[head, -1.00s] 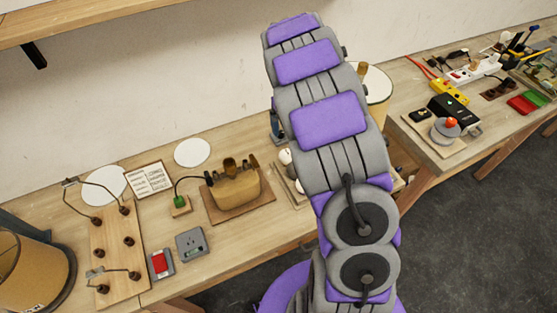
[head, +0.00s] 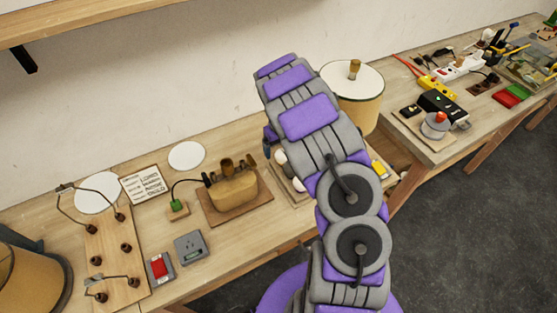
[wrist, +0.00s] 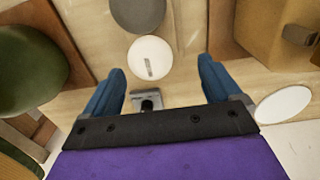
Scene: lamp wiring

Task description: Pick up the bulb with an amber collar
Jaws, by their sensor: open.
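My gripper (wrist: 160,70) is open, its two blue fingers spread apart with nothing held between them. In the wrist view a white round thing (wrist: 149,60) with a short grey mark lies between and just beyond the fingertips. It may be a bulb seen from above. A grey round thing (wrist: 138,12) is beyond it. In the head view a blue finger (head: 267,149) shows beside pale round bulbs (head: 281,156), partly hidden behind my arm. I cannot see an amber collar on any of them.
A tan block with tools (head: 236,190) stands left of the gripper on a wooden board. A dark green round thing (wrist: 28,68) is left in the wrist view. A switch box (head: 190,247) sits near the front edge.

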